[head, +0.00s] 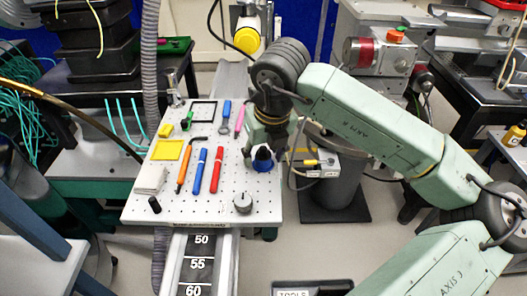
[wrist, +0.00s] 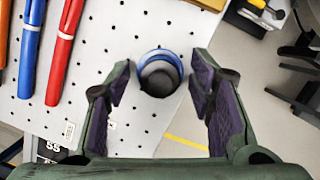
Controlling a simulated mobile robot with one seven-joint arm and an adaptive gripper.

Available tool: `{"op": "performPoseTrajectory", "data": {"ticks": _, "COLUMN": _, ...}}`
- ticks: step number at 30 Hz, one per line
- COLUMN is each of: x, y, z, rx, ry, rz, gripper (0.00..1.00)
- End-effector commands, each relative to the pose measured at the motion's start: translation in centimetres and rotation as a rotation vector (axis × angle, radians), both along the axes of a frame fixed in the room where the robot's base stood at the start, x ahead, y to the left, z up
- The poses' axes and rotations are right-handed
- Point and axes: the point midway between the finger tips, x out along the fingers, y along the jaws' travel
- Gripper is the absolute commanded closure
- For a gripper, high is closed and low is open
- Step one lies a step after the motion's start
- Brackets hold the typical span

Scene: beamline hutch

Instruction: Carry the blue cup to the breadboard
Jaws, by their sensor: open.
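The blue cup (head: 262,163) stands on the white perforated breadboard (head: 215,209), near its right edge. In the wrist view the cup (wrist: 160,72) shows from above, upright, with a blue rim and a grey inside. My gripper (head: 266,145) is above the cup in the head view and partly hides it. In the wrist view my gripper (wrist: 160,88) has its two dark-padded fingers spread, one on each side of the cup. A gap shows between each finger and the cup, and nothing is held.
Pens (head: 216,170), a yellow square frame (head: 168,149), a white block stack (head: 150,179), a black cylinder (head: 154,205) and a grey knob (head: 243,203) sit on the breadboard. A dark round post (head: 335,190) stands to its right.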

Motion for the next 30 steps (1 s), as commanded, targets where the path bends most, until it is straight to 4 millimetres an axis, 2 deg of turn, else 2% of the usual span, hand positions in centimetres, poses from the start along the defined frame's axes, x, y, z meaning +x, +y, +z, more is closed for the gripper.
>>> {"op": "performPoseTrajectory", "data": {"ticks": 5, "x": 0.0, "y": 0.0, "z": 0.1, "rx": 0.0, "ry": 0.0, "rz": 0.0, "gripper": 0.51}}
{"op": "performPoseTrajectory", "data": {"ticks": 10, "x": -0.1, "y": -0.1, "z": 1.1, "rx": -0.002, "ry": -0.003, "rz": -0.002, "gripper": 0.51}}
{"op": "performPoseTrajectory", "data": {"ticks": 21, "x": -2.1, "y": -1.0, "z": 8.7, "rx": -0.001, "ry": -0.002, "rz": -0.002, "gripper": 0.51}}
{"op": "performPoseTrajectory", "data": {"ticks": 25, "x": -2.5, "y": -1.2, "z": 10.6, "rx": -0.001, "ry": -0.001, "rz": -0.003, "gripper": 0.51}}
{"op": "performPoseTrajectory", "data": {"ticks": 30, "x": -2.9, "y": -1.3, "z": 11.8, "rx": 0.001, "ry": -0.001, "rz": -0.001, "gripper": 0.51}}
